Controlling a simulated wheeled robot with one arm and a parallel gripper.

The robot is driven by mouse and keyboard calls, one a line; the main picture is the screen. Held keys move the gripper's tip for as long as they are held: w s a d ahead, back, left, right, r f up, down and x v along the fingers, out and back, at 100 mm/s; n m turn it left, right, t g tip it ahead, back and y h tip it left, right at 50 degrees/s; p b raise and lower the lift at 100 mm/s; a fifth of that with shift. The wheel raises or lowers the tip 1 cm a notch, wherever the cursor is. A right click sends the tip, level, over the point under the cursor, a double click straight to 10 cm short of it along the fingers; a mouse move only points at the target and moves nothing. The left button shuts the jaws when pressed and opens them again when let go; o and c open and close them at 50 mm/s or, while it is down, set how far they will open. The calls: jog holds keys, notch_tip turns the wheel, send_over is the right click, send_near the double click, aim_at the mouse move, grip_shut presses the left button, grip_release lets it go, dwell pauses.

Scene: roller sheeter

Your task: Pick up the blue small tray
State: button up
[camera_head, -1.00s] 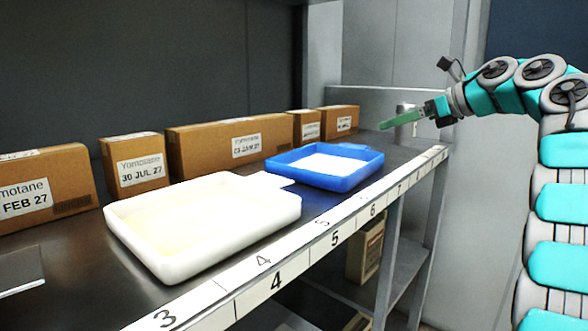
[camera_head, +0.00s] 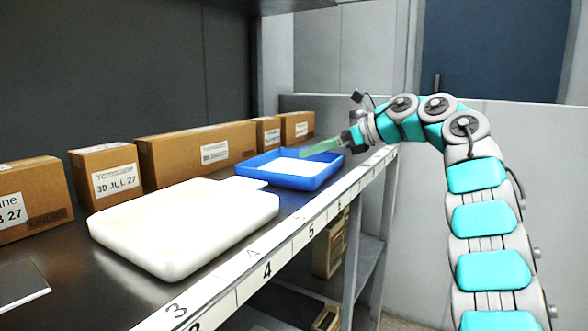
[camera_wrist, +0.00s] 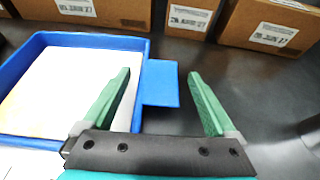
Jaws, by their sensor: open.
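The blue small tray (camera_head: 312,180) sits on the metal shelf with a white sheet inside it. In the wrist view the tray (camera_wrist: 100,42) fills the left side, and its flat blue tab (camera_wrist: 160,84) sticks out to the right. My gripper (camera_head: 312,150) is over the tray's far right part in the head view. In the wrist view my gripper (camera_wrist: 159,75) is open, its green fingers on either side of the tab from above. The left finger overlaps the tray's wall in the picture. I cannot tell how high the fingers are.
A larger white tray (camera_head: 185,228) sits just left of the blue tray. Several brown boxes (camera_head: 195,155) line the back of the shelf. A numbered strip (camera_head: 290,248) runs along the shelf's front edge. A grey wall panel (camera_head: 345,106) stands at the shelf's far end.

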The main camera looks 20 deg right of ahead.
jog(key=shift+w+a+f, duration=0.3)
jog(key=shift+w+a, duration=0.15)
grip_shut()
dwell(0.5)
